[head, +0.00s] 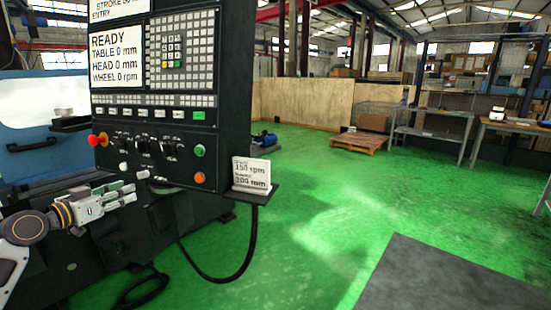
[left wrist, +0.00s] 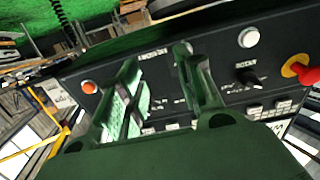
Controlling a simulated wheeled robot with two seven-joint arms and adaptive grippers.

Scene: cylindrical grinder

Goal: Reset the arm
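The grinder's control panel (head: 165,120) stands at the left with a READY display (head: 116,57). My left gripper (head: 133,190) is in front of the panel's lower part, near the switches and below the red knob (head: 98,139). Its two fingers are apart with nothing seen between them. In the left wrist view the open fingers (left wrist: 160,60) point at the panel, with the red knob (left wrist: 306,75) at the right and an orange button (left wrist: 88,87) at the left. Whether the fingers touch the panel is unclear.
A small card (head: 251,174) reading rpm and mm stands on a ledge at the panel's right. A black cable (head: 236,275) loops to the floor. A pallet (head: 362,143) and tables (head: 510,127) stand farther back.

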